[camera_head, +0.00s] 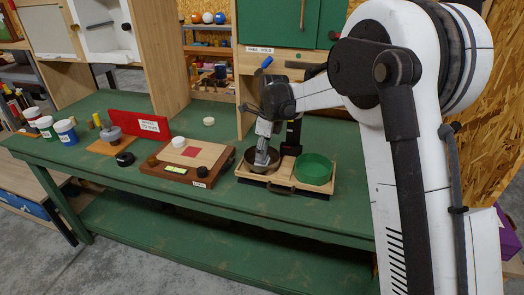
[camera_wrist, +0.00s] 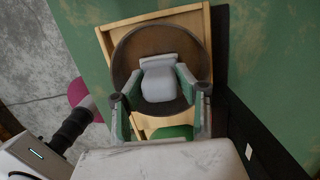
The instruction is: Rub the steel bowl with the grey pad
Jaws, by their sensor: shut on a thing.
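The steel bowl (camera_head: 251,166) stands in the left part of a wooden tray on the bench. In the wrist view the bowl (camera_wrist: 128,62) is a dark round shape below my gripper. My gripper (camera_head: 265,155) points down into the bowl and is shut on the grey pad. The grey pad (camera_wrist: 159,80) shows between the fingers in the wrist view, inside the bowl's outline. Whether the pad touches the bowl's inner surface I cannot tell. My gripper and the pad hide part of the bowl.
A green round container (camera_head: 314,169) stands in the right part of the wooden tray (camera_head: 284,187). White and blue tubs (camera_head: 66,132) stand at the far left. The bench front (camera_head: 230,195) is clear.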

